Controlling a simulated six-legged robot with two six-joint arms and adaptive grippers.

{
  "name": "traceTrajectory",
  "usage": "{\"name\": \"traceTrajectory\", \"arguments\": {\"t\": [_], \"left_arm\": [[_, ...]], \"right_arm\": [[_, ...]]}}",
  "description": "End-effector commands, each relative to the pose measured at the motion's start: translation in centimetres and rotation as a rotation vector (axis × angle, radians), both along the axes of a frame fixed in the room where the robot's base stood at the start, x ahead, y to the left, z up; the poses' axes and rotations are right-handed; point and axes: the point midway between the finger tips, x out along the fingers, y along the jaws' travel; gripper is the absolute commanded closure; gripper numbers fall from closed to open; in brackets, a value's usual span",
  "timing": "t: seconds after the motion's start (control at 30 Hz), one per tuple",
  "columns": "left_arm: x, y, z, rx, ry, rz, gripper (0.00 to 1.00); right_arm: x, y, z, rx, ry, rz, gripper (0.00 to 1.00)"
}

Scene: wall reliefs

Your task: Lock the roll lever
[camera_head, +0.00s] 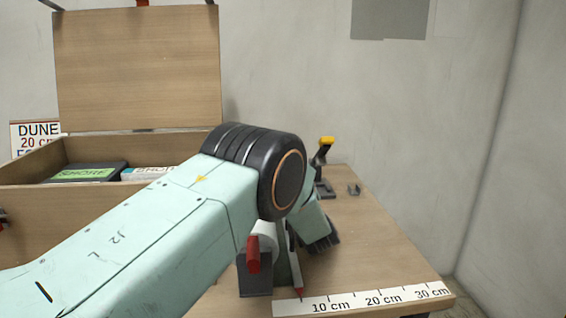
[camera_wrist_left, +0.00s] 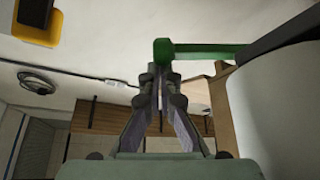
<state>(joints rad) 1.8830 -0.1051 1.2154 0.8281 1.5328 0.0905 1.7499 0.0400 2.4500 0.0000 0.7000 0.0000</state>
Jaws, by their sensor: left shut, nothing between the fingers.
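A pale roll (camera_head: 265,238) stands in a dark holder on the table in the head view, with a red lever (camera_head: 253,255) at its front. My left arm hides much of the roll. My left gripper (camera_head: 322,245) points down just right of the roll, and its fingertips are partly hidden. In the left wrist view my left gripper (camera_wrist_left: 160,80) is shut and empty. A green bar with a blocky end (camera_wrist_left: 205,51) lies just beyond its fingertips; I cannot tell whether they touch. I cannot tell whether this green bar belongs to the red lever's mechanism.
A clamp with a yellow handle (camera_head: 326,142) stands behind my gripper. A ruler strip (camera_head: 360,300) runs along the table's front edge. An open wooden box (camera_head: 95,150) with labelled items stands at left, its lid upright.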

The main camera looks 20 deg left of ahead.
Motion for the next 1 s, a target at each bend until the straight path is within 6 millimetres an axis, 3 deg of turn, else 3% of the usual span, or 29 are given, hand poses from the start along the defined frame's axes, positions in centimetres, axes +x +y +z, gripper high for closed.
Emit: {"name": "traceTrajectory", "arguments": {"t": [0.43,0.8,1.0], "left_arm": [[0.0,-0.1,0.6,-0.001,0.001,-0.003,1.0],[0.0,0.0,7.2,-0.001,-0.003,-0.001,1.0],[0.0,0.0,9.5,0.0,-0.001,-0.001,1.0]], "right_arm": [[0.0,0.0,0.0,0.0,0.0,0.0,0.6],[0.0,0.0,0.0,0.0,0.0,0.0,0.6],[0.0,0.0,0.0,0.0,0.0,0.0,0.6]]}}
